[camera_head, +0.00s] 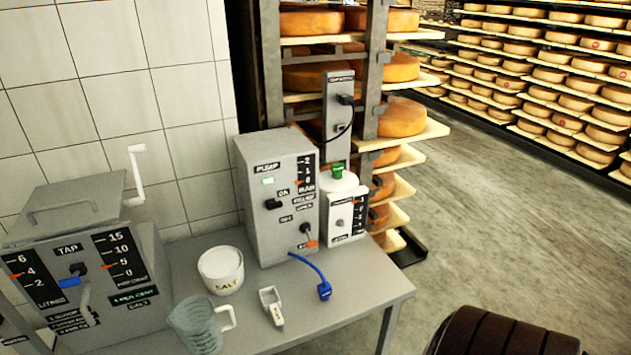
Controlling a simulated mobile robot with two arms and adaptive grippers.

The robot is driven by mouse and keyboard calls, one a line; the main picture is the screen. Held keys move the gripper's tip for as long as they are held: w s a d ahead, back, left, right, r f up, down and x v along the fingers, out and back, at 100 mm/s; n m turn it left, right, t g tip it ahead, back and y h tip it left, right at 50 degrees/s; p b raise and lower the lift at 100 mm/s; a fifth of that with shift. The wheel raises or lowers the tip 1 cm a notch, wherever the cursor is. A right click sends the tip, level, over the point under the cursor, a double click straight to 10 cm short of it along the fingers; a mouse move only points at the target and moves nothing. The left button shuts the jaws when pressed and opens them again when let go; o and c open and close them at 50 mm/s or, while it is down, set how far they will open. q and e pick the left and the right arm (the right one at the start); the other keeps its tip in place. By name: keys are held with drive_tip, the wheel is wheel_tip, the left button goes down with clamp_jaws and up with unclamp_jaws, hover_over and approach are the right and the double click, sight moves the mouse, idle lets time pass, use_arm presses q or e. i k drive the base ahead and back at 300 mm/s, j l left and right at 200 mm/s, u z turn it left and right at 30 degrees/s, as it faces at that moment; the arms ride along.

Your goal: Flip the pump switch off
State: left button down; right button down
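The grey pump box (262,228) stands on the bench against the tiled wall. Its front has a PUMP label and a light green indicator (267,181) that looks lit. Below it is a black switch (273,204), sticking out from the panel between small labels. The upper label seems to read ON; the lower one is too small to read surely. I cannot tell which way the switch is tipped. Neither of my grippers shows in the head view.
A TAP box (85,255) with a crank is at left. A salt pot (221,270), jug (195,325), scoop (271,306) and blue-ended cable (324,290) lie before the pump box. A white unit (344,215) stands at its right. Cheese shelves are behind; open floor is at right.

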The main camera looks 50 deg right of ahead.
sight(271, 204)
drive_tip(key=z, duration=1.3)
